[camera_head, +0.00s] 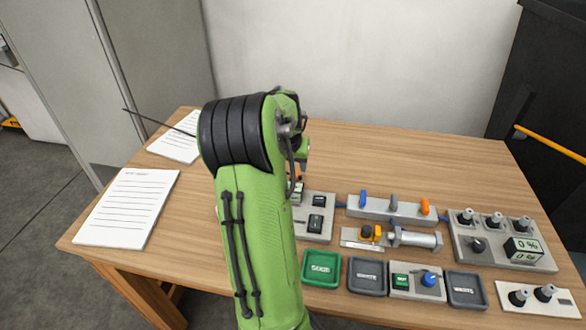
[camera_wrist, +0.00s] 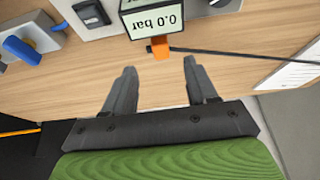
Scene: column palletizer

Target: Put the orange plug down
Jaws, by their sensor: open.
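Right of my arm stand a switch panel (camera_head: 316,222), a grey bar with coloured levers (camera_head: 398,212), a metal cylinder (camera_head: 418,240) and a knob panel with a display (camera_head: 500,240). A green tray (camera_head: 321,267) and grey trays (camera_head: 367,275) line the front. Papers (camera_head: 128,205) lie left. The back of the table is clear.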

